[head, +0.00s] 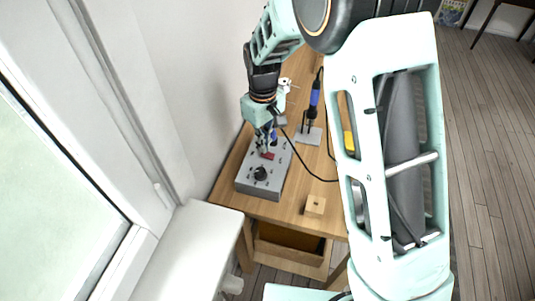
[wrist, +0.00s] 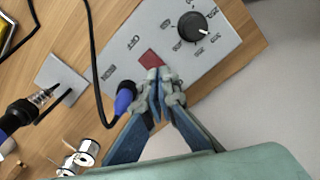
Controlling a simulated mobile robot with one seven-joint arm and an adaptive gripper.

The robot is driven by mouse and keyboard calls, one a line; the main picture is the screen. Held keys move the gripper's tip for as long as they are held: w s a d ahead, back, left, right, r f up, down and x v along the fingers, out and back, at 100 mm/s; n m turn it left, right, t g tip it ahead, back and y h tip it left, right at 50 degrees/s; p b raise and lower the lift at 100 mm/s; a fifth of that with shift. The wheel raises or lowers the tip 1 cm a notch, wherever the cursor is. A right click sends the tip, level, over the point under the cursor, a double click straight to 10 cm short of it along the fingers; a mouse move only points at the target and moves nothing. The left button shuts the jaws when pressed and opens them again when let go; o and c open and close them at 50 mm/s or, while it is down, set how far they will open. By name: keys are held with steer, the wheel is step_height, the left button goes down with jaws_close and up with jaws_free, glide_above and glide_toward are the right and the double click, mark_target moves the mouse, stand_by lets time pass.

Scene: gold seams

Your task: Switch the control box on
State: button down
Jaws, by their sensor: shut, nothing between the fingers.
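The control box (head: 246,183) is a grey box on the wooden desk, near the wall. It also shows in the wrist view (wrist: 218,57), with a black round dial (wrist: 194,27) marked around its edge. A red switch (wrist: 150,59) sits on its top face beside lettering that seems to read OFF. My gripper (wrist: 161,78) is shut and empty, with its fingertips right at the red switch; I cannot tell whether they touch it. In the head view my gripper (head: 265,146) is over the box, and the red switch (head: 268,156) shows just below it. The fingertips partly cover the switch.
A blue plug (wrist: 125,97) with a black cable stands at the box beside my fingers. A soldering iron (head: 314,97) stands in its holder (head: 308,136), and wire spools (wrist: 88,151) are close by. A small wooden block (head: 315,205) lies near the desk's front edge.

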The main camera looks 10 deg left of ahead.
steer(key=shift+f+b, duration=0.6)
steer(key=shift+f, duration=0.3)
stand_by(0.4)
steer(key=shift+r+p, duration=2.3)
steer(key=shift+r, duration=1.25)
